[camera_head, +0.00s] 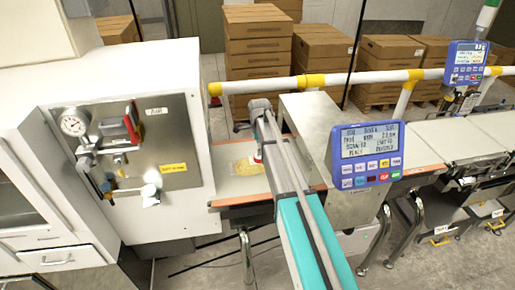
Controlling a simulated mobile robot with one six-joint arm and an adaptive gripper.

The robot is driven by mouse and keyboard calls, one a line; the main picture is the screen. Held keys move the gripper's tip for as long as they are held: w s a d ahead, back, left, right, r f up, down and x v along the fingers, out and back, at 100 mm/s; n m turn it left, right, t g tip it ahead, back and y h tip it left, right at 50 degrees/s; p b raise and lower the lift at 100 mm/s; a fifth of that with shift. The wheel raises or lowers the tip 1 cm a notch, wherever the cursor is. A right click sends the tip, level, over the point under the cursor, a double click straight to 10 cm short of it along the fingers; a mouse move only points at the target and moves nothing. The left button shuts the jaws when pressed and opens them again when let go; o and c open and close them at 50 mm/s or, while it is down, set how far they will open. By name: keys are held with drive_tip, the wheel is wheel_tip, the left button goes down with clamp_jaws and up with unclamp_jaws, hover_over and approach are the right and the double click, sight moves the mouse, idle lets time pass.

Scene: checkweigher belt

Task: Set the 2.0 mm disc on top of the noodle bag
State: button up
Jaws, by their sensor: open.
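The noodle bag (247,166), a clear pack with yellow contents, lies flat on the pale belt (228,187) left of my arm. My arm crosses the belt and covers the bag's right side. My gripper (261,145) is over the bag's right part, mostly hidden behind my arm link; it is open. A small red and white piece (258,155) shows at the link's left edge, at the bag. I cannot tell whether it is the 2.0 mm disc or whether it touches the bag.
A steel detector housing (312,125) stands right of my arm, with a blue display panel (367,155) before it. A white-yellow rail (280,85) runs behind the belt. A cabinet with gauge panel (140,150) stands left. Cartons (258,45) are stacked behind. The belt's left end is clear.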

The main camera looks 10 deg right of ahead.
sight(259, 157)
wheel_tip(259, 157, up, 8)
drive_tip(key=p, duration=0.7)
drive_tip(key=shift+f, duration=0.2)
drive_tip(key=shift+s, duration=0.1)
idle(0.5)
drive_tip(key=s+n, duration=1.9)
drive_tip(key=s, duration=1)
drive_tip(key=shift+a+n, duration=0.25)
drive_tip(key=shift+n, duration=0.15)
